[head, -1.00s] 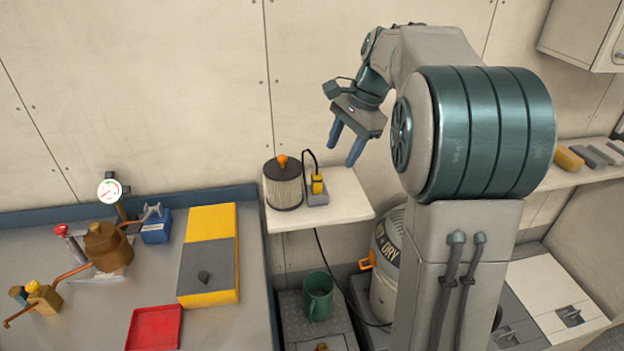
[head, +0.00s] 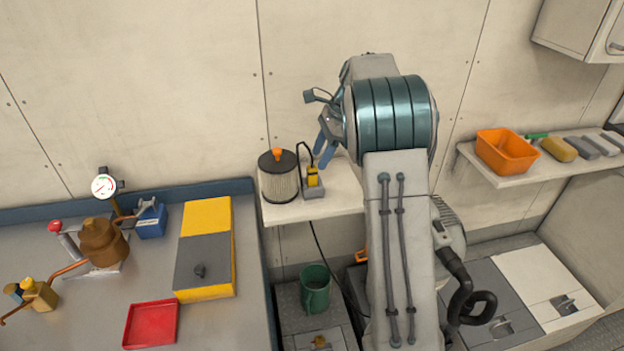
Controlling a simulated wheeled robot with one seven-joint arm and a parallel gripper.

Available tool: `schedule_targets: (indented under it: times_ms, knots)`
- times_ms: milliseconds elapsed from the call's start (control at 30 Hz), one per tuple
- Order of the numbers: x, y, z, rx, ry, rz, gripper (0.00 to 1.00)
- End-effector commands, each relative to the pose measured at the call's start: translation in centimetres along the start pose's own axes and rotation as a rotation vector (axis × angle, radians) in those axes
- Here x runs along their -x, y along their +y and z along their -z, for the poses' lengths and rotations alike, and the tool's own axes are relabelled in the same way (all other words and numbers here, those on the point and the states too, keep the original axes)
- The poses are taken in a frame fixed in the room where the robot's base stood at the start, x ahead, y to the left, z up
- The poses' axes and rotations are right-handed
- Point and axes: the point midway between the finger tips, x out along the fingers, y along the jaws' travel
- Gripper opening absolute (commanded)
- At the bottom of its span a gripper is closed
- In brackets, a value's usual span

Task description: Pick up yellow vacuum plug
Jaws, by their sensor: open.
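The yellow vacuum plug (head: 312,175) stands upright in a small grey holder (head: 313,193) on the white shelf (head: 343,197). A black cord loops up from its top. My gripper (head: 322,152) is open, with its blue fingers just above and slightly right of the plug in the picture. The fingers partly overlap each other and my arm hides part of the gripper. I see no contact with the plug, and the depth between them is hard to judge.
A filter canister (head: 279,182) with an orange knob stands close left of the plug. A green mug (head: 315,290) is below the shelf. The workbench (head: 75,325) at left holds a yellow-grey box (head: 207,222) and a red tray (head: 150,325). An orange bin (head: 506,153) sits on the right shelf.

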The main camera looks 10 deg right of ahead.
Motion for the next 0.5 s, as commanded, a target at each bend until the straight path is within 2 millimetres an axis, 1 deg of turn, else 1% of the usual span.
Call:
schedule_targets:
  times_ms: [167, 400, 500]
  knots:
    - [-1.2, 0.1, -0.2, 0.001, 0.0, -0.002, 0.49]
    - [-4.6, 0.4, -0.6, 0.001, 0.0, -0.003, 0.49]
    - [-5.5, 0.4, -0.5, 0.001, 0.0, 0.0, 0.49]
